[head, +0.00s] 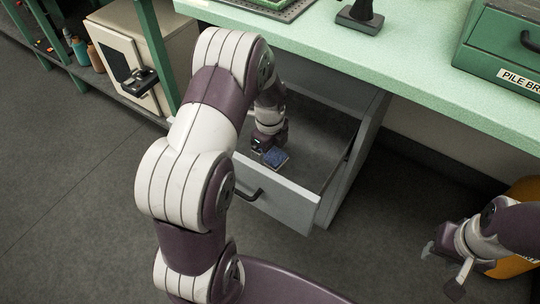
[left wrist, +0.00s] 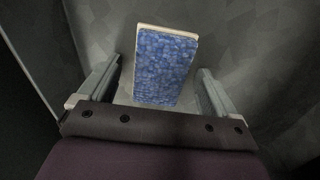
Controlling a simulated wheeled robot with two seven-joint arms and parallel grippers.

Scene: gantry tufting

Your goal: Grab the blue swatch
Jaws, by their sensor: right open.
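The blue swatch (head: 276,158) is a small, flat, mottled blue piece with a pale edge, in the open grey drawer (head: 323,147). My left gripper (head: 265,147) is down inside the drawer, right at the swatch. In the left wrist view the swatch (left wrist: 165,68) lies between the two spread fingers of my left gripper (left wrist: 158,72), with a gap on each side. It looks slightly tilted there. My right gripper (head: 446,263) is open and empty, at the lower right, away from the drawer.
The drawer's front panel with a dark handle (head: 247,190) faces me. The green worktop (head: 400,62) overhangs the drawer. A green box labelled "PILE BR…" (head: 500,60) stands on it at right. A beige cabinet (head: 135,50) is at upper left. The floor left is clear.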

